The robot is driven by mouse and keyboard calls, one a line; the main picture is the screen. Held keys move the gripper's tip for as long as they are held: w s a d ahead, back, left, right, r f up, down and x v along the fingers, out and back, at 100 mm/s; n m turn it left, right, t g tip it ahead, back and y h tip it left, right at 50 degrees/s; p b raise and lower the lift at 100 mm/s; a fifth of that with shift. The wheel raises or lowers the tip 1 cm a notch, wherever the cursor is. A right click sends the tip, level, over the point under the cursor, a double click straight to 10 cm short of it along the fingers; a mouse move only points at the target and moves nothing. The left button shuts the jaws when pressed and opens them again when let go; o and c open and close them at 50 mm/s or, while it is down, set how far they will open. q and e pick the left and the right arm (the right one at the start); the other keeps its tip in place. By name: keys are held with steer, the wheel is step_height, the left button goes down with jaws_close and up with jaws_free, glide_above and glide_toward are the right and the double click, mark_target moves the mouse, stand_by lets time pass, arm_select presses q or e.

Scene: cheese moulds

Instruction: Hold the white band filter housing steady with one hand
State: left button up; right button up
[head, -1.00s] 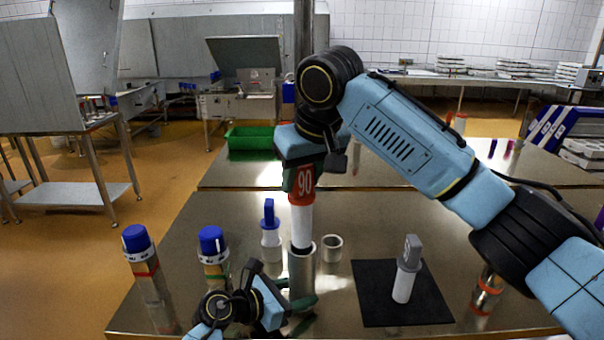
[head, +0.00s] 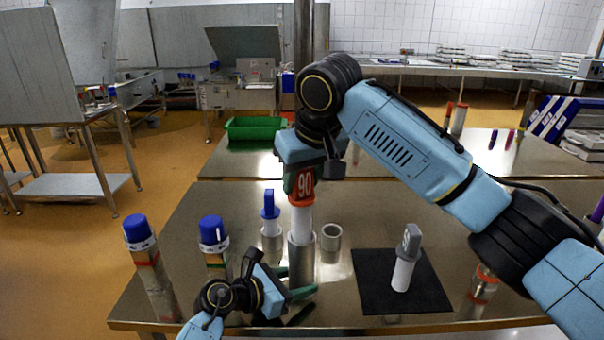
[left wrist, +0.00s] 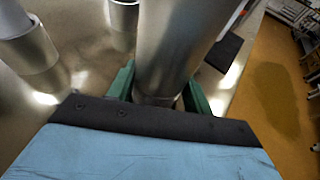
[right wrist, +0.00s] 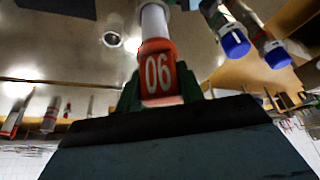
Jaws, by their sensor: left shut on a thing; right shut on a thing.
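A metal filter housing (head: 301,258) stands upright on the near table; its lower part is hidden and I see no white band on it. My left gripper (head: 293,283) is shut around its lower part, and the left wrist view shows the green fingers on both sides of the metal tube (left wrist: 170,45). A white cartridge (head: 302,222) with an orange-red cap marked 90 (head: 304,187) stands in the housing's open top, its upper part showing. My right gripper (head: 303,176) is shut on the cap; the cap also shows in the right wrist view (right wrist: 158,72).
Two blue-capped housings (head: 140,235) (head: 213,235) stand at left. A blue-handled white piece (head: 270,215) and an open metal cup (head: 331,236) stand behind the held housing. A grey-handled white piece (head: 405,262) stands on a black mat (head: 435,295). An orange-banded metal cylinder (head: 483,285) stands right.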

mark_target(302, 214)
steer(key=shift+f, duration=4.05)
steer(key=o, duration=1.3)
steer(key=shift+r, duration=0.1)
steer(key=v, duration=1.1)
steer(key=shift+s+d+r, duration=0.1)
steer(key=shift+s+r, duration=0.05)
steer(key=shift+r, duration=0.25)
arm_select(q)
steer(key=o, duration=0.8)
steer(key=shift+o, duration=0.2)
